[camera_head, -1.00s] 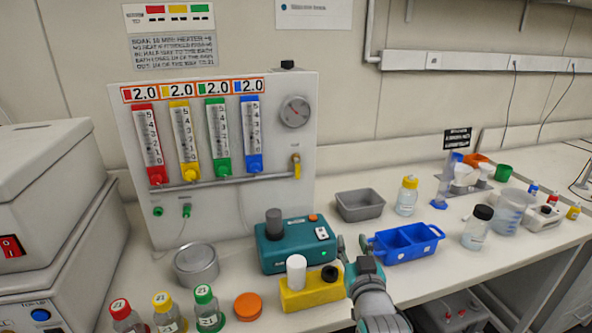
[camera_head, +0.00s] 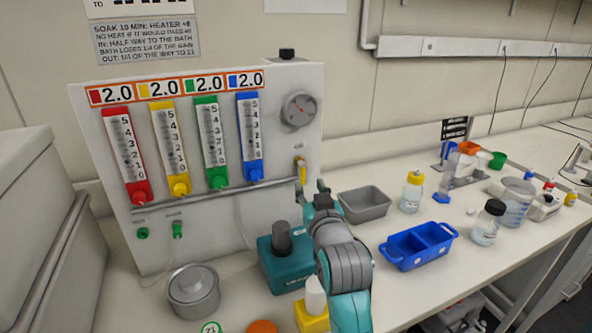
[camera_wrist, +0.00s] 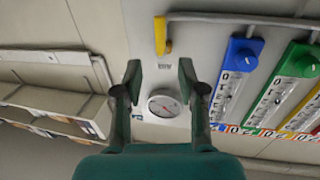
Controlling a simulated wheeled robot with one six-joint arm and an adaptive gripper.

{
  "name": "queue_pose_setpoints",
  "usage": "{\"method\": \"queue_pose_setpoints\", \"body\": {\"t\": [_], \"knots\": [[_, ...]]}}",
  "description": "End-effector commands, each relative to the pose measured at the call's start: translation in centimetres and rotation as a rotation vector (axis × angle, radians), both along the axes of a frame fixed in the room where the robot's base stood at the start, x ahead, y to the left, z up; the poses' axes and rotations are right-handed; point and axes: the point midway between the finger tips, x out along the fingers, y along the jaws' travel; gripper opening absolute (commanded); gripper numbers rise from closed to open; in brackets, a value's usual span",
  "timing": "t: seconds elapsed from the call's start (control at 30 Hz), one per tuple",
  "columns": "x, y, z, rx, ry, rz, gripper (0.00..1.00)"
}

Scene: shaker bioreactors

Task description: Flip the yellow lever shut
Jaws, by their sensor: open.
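The yellow lever (camera_head: 302,172) is on the right side of the white flowmeter panel (camera_head: 285,215), below the round gauge. Its handle points down from its pivot. In the wrist view, which is upside down, the lever (camera_wrist: 160,35) lies beyond the fingertips, roughly centred between them. My gripper (camera_head: 317,190) is just below and right of the lever in the head view, apart from it as far as I can tell. In the wrist view my gripper (camera_wrist: 160,74) is open, with nothing between its fingers.
The round gauge (camera_head: 298,110) sits above the lever. A grey pipe (camera_head: 220,203) runs left from it under the coloured flowmeters. Below are a teal device (camera_head: 280,275), a grey tray (camera_head: 365,205) and a blue rack (camera_head: 420,245). Air in front of the lever looks clear.

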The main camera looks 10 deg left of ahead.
Motion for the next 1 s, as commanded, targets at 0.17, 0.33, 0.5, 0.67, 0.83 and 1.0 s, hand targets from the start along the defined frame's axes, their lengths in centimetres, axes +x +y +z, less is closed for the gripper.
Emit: {"method": "queue_pose_setpoints", "body": {"t": [0.17, 0.33, 0.5, 0.67, 0.83, 1.0], "knots": [[1.8, 0.7, 0.0, 0.000, 0.001, 0.000, 0.40], [4.1, 1.7, 0.1, 0.000, 0.000, 0.000, 0.40], [5.9, 2.5, 0.0, 0.000, 0.000, 0.000, 0.40], [6.7, 2.8, 0.0, 0.000, 0.001, 0.000, 0.40], [6.8, 2.8, 0.0, 0.000, 0.001, 0.000, 0.40], [6.7, 2.8, 0.0, 0.000, 0.000, 0.000, 0.20]]}}
